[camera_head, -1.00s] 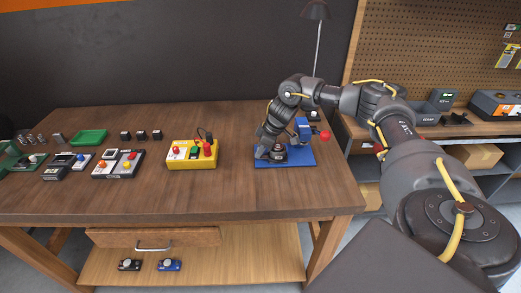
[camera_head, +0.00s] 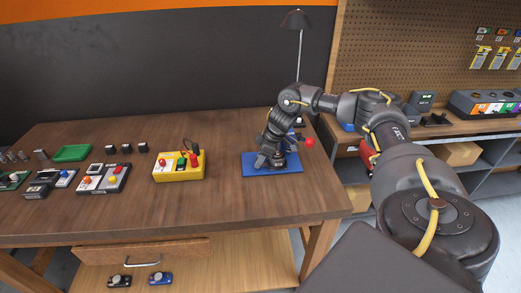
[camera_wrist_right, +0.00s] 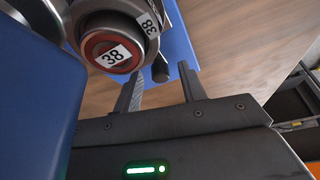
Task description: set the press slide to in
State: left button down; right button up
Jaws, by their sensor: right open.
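The press stands on a blue base plate (camera_head: 285,168) near the right end of the wooden table. A red ball knob (camera_head: 310,142) sticks out at its right. My right gripper (camera_head: 262,161) is low over the plate, in front of the press, and its arm hides most of the press body. In the right wrist view the right gripper (camera_wrist_right: 160,88) is open, with a dark peg (camera_wrist_right: 160,69) just beyond the fingertips, roughly between them. I cannot tell the slide's position. My left gripper is out of view.
A yellow box with red and green buttons (camera_head: 179,173) stands left of the press. Further left are several small devices and a green tray (camera_head: 72,153). The table front between the box and the press is clear. A lamp (camera_head: 297,20) rises behind.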

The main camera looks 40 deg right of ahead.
jog(key=shift+r+p, duration=0.5)
notch_tip(320, 180, up, 3)
jog(key=p, duration=0.2)
jog(key=shift+f+p, duration=0.1)
jog(key=shift+p, duration=0.3)
jog(key=s+a+r+p, duration=0.7)
jog(key=s+a+r, duration=0.2)
jog(key=s, duration=0.1)
jog(key=shift+s+p, duration=0.3)
jog(key=shift+p, duration=0.05)
jog(key=shift+a+r, duration=0.1)
